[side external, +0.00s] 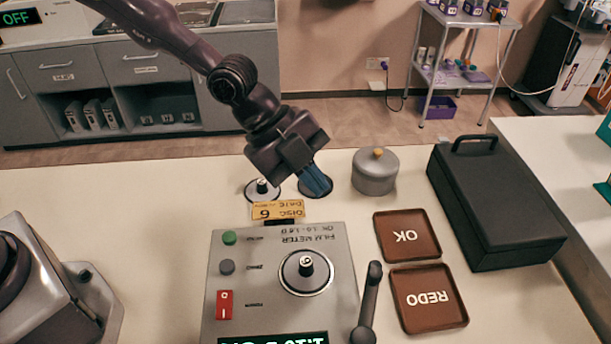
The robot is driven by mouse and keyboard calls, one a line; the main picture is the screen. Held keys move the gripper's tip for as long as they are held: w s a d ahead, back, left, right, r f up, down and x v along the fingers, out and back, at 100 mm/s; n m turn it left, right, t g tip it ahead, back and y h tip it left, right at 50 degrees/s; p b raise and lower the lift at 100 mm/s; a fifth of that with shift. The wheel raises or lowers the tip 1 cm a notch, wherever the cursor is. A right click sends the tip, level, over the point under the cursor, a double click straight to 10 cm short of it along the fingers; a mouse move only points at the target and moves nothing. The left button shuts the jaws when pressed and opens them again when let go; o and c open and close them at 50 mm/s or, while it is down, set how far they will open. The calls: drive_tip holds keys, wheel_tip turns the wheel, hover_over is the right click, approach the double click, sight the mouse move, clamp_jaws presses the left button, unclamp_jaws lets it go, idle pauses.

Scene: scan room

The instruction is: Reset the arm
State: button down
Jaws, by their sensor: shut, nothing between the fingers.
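My gripper (318,183) is shut and empty, its blue fingers pointing down and right. It hangs in front of a dark disc (327,192) at the back of the table; I cannot tell whether it touches the disc. The film meter (245,290) stands at the front middle, its lettering upside down. It has a green button (229,238), a grey button (227,267), a red switch (225,304) and a round disc (306,273) with a central knob. A dark lever-like arm (369,300) stands at the meter's right edge. A lit display is cut off at the bottom.
A white-rimmed disc (256,196) and a yellow disc 6 label (278,210) are behind the meter. A lidded grey pot (374,174), OK tray (432,254), REDO tray (399,318) and black case (500,205) are on the right. The table's left back is clear.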

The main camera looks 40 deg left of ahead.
drive_tip(key=s+a+n+g+y, duration=0.1)
drive_tip(key=s+a+n+y, duration=0.4)
drive_tip(key=a, duration=0.3)
drive_tip(key=s+a+n+g+y, duration=0.2)
drive_tip(key=s+a+n, duration=0.2)
drive_tip(key=a+n, duration=0.4)
drive_tip(key=s+a+r+n+t, duration=0.2)
drive_tip(key=s+a+r+n, duration=0.1)
drive_tip(key=r, duration=0.5)
drive_tip(key=s+a+r+n+t, duration=0.3)
drive_tip(key=s+r+n, duration=0.3)
drive_tip(key=s+r, duration=0.2)
drive_tip(key=shift+r+t, duration=0.3)
drive_tip(key=shift+r, duration=0.35)
